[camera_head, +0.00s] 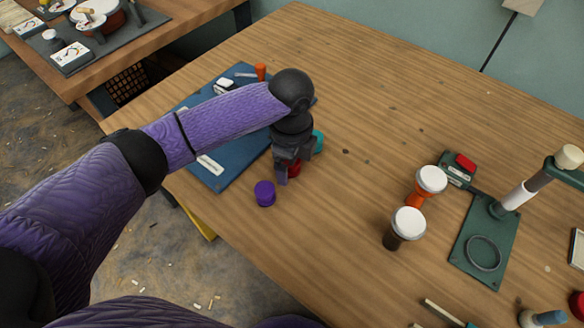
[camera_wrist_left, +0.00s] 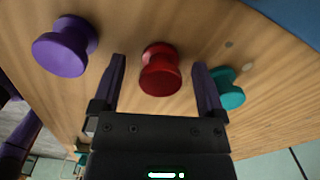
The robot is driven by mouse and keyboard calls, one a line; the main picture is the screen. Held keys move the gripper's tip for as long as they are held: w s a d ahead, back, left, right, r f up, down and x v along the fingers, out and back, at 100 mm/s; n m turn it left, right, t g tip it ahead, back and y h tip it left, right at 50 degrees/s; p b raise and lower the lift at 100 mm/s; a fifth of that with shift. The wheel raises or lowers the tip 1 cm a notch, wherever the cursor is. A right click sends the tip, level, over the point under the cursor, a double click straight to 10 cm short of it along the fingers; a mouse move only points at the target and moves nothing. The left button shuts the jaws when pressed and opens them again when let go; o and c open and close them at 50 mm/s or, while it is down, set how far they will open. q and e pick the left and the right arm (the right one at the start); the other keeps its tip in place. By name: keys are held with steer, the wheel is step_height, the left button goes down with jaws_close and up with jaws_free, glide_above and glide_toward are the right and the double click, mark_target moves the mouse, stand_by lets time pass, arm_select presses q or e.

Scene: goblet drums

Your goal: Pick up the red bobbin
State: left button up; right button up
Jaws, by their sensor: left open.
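The red bobbin (camera_wrist_left: 160,70) stands on the wooden table, between the two open fingers of my left gripper (camera_wrist_left: 160,80) in the wrist view, with gaps on both sides. In the head view, only a bit of the red bobbin (camera_head: 294,169) shows behind my left gripper (camera_head: 287,176), which points down over it. A purple bobbin (camera_head: 265,193) stands to the left of the gripper; it also shows in the wrist view (camera_wrist_left: 66,46). A teal bobbin (camera_head: 318,141) is close on the other side, beside the right-hand finger in the wrist view (camera_wrist_left: 228,90). My right gripper is not seen.
A blue mat (camera_head: 225,171) with small items lies under my left arm. Two goblet drums with white heads, one orange (camera_head: 416,199) and one dark (camera_head: 393,240), stand to the right. A green stand (camera_head: 487,245) is further right. The table's middle is clear.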

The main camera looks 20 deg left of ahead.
arm_select(q)
steer(key=shift+f, duration=0.1)
jaws_close()
stand_by(0.3)
